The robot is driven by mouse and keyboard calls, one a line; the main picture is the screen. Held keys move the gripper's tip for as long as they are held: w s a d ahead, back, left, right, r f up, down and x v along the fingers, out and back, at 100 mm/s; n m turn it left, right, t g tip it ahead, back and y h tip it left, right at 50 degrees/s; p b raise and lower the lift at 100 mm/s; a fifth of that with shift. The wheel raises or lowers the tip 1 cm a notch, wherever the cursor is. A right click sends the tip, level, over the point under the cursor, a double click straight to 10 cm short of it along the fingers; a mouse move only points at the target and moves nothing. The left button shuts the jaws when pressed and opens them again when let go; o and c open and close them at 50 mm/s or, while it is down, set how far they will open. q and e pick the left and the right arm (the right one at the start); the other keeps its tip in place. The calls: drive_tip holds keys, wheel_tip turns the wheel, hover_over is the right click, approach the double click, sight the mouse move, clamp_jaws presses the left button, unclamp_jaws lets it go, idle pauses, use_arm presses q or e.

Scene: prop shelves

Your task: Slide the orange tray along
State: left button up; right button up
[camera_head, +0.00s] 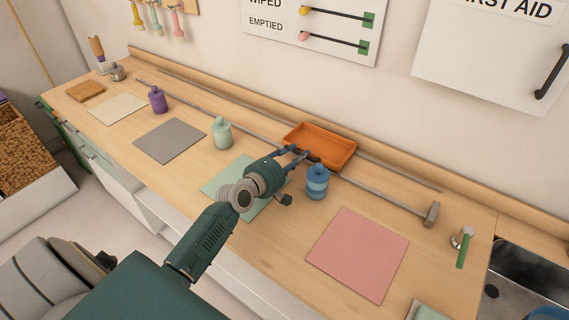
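The orange tray (332,151) is a shallow, empty rectangular box on the wooden counter, between two long thin rails near the wall. My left gripper (303,155), with dark blue fingers, is at the tray's front left side. Its fingertips look close to or against the front wall; I cannot tell if they touch. The gripper hides part of that wall, and the finger gap is too small to judge.
A blue jar (317,183) stands just right of my gripper. A mint jar (222,133) and a purple jar (157,99) stand to the left. A hammer-like head (431,214) ends the front rail at right. A pink mat (358,252) lies bare in front.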

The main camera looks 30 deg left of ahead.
use_arm(q)
drive_tip(key=v, duration=0.9)
drive_tip(key=shift+o, duration=0.2)
drive_tip(key=shift+d+r, duration=0.1)
